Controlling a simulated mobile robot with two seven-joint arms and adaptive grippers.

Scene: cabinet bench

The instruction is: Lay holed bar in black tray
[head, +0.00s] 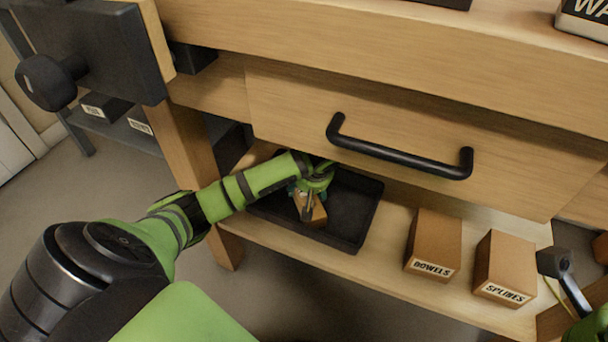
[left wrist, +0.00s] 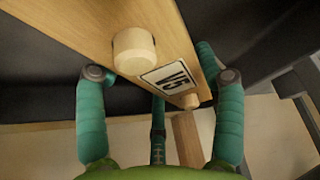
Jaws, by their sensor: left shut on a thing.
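The black tray (head: 347,226) lies on the lower shelf under the drawer. My left gripper (head: 311,199) is over the tray, shut on a light wooden bar (head: 318,215) at or just above the tray floor; I cannot tell if it touches. In the left wrist view the bar (left wrist: 85,28) shows two round pegs and a "V5" label on the near face; no hole is visible. My teal fingers (left wrist: 160,115) stand to either side of it. Fingers and arm hide part of the bar in the head view.
The drawer front with its black handle (head: 400,152) overhangs the tray closely. A table leg (head: 190,140) is to the left. Bare shelf (head: 385,245) lies between tray and blocks.

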